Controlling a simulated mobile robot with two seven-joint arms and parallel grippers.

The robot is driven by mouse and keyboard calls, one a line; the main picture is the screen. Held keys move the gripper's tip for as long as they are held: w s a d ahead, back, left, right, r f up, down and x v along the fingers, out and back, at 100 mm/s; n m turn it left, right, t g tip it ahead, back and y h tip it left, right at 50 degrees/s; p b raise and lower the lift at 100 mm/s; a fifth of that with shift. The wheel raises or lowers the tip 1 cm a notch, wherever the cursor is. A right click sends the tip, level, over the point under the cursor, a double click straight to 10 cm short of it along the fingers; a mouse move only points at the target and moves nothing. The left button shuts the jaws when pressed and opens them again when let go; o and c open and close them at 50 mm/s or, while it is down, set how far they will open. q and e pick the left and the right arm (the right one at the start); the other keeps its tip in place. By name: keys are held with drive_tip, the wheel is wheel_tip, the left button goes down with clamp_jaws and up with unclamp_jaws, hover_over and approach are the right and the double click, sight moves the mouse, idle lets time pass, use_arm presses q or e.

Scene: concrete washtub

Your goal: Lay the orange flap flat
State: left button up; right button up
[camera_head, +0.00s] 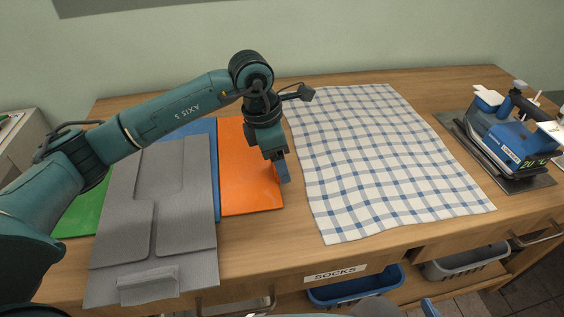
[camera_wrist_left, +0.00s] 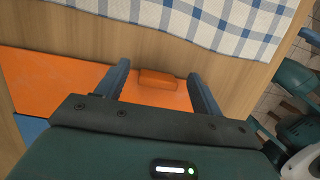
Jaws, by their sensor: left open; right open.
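The orange flap (camera_head: 246,190) lies flat-looking on the table, right of the blue panel (camera_head: 213,133) of the folding board. It also shows in the left wrist view (camera_wrist_left: 50,75), with a raised orange tab (camera_wrist_left: 157,79) at its edge. My left gripper (camera_head: 283,172) points down at the flap's right edge. In the left wrist view its open fingers (camera_wrist_left: 162,85) stand either side of the tab and hold nothing. My right gripper (camera_head: 430,308) shows only as a blue finger part at the bottom edge.
A green panel (camera_head: 78,218) shows at the left. A blue-checked cloth (camera_head: 375,160) lies close right of the flap. A blue iron (camera_head: 505,135) stands on a dark pad at the far right. A blue bin (camera_head: 355,290) sits under the "SOCKS" label.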

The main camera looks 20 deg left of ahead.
use_arm(q)
drive_tip(key=v, duration=1.1)
drive_tip(key=shift+f, duration=0.1)
